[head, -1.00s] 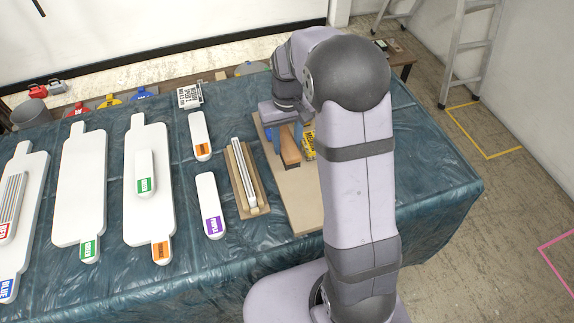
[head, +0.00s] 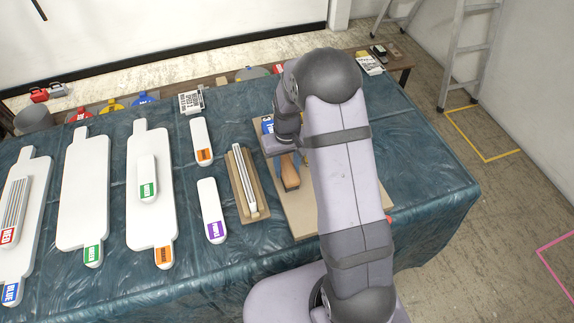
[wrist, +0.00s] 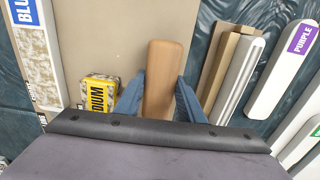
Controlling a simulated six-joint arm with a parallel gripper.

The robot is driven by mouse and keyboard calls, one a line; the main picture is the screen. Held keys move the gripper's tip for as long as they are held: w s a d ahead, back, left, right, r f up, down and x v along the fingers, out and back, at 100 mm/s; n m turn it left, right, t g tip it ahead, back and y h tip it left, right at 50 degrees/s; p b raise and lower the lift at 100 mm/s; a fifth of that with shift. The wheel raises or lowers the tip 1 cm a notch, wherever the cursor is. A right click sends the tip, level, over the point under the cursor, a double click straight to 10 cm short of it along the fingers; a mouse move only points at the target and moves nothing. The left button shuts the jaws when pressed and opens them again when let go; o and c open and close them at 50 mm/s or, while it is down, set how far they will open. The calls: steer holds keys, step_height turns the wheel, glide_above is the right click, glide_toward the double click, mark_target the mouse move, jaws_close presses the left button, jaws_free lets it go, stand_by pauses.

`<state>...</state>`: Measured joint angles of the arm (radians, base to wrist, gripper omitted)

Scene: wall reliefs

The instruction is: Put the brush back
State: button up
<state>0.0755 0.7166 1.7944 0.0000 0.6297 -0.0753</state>
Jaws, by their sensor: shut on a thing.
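The brush (head: 291,180) shows as a brown wooden block with a rounded end; its bristles are hidden. My gripper (head: 290,163) is shut on it, with one blue finger on each side. In the wrist view the brush (wrist: 168,65) stands out lengthwise between the fingertips of my gripper (wrist: 163,85). It is over the beige board (head: 290,215) on the table; I cannot tell whether it touches the board.
Left of the brush lies a wooden cradle (head: 238,190) with a pale ridged bar. A yellow block (wrist: 99,92) and a blue-labelled piece (wrist: 32,45) are on the board. White panels (head: 85,195) and a purple-labelled piece (head: 209,205) lie further left.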

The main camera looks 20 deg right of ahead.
mark_target(287, 167)
steer(key=shift+f, duration=0.15)
steer(key=o, duration=1)
step_height(287, 167, up, 12)
steer(key=b, duration=0.3)
steer(key=shift+r, duration=0.2)
steer(key=s+a+f, duration=0.1)
steer(key=s, duration=0.9)
steer(key=s+a+f, duration=0.2)
steer(key=s, duration=0.8)
steer(key=shift+s+f, duration=0.15)
steer(key=shift+s, duration=0.25)
